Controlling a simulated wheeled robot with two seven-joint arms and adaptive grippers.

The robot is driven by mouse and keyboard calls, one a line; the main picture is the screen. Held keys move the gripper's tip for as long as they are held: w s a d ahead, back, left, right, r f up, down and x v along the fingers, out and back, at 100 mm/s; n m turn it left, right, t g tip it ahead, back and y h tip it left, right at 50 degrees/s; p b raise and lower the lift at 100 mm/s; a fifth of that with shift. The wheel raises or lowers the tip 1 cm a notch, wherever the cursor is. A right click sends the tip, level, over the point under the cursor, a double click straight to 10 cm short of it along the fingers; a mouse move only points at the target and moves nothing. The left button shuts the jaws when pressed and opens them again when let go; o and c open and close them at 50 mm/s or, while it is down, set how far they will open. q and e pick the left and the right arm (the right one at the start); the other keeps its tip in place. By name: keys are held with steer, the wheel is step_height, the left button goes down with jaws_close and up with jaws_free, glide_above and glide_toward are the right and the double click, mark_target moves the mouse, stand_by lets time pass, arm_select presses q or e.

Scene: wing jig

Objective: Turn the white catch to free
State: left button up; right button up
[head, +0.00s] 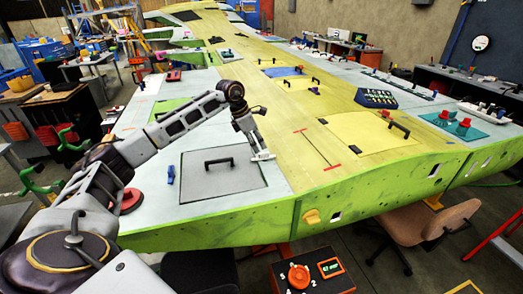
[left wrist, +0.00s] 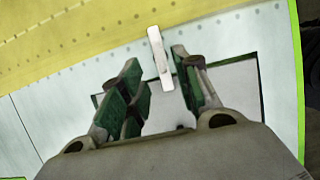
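The white catch (left wrist: 158,48) is a short pale bar at the edge of a grey panel on the wing. In the left wrist view it lies roughly lengthwise between the fingertips, with a gap on each side. In the head view the catch (head: 263,157) shows just below my left gripper (head: 255,146). The left gripper (left wrist: 155,68) is open, its two green-padded fingers apart on either side of the catch. I cannot tell how far above the wing the tips are. My right gripper is in neither view.
The grey panel (head: 210,185) has a black handle (head: 218,162), and a blue catch (head: 171,174) sits at its left edge. A yellow panel (head: 370,135) with a handle lies to the right. A red-knobbed control box (head: 300,275) stands below the wing's front edge.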

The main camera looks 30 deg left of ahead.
mark_target(263, 153)
arm_select(q)
steer(key=shift+p+x, duration=0.35)
steer(key=shift+x, duration=2.1)
steer(key=shift+c, duration=0.2)
jaws_close()
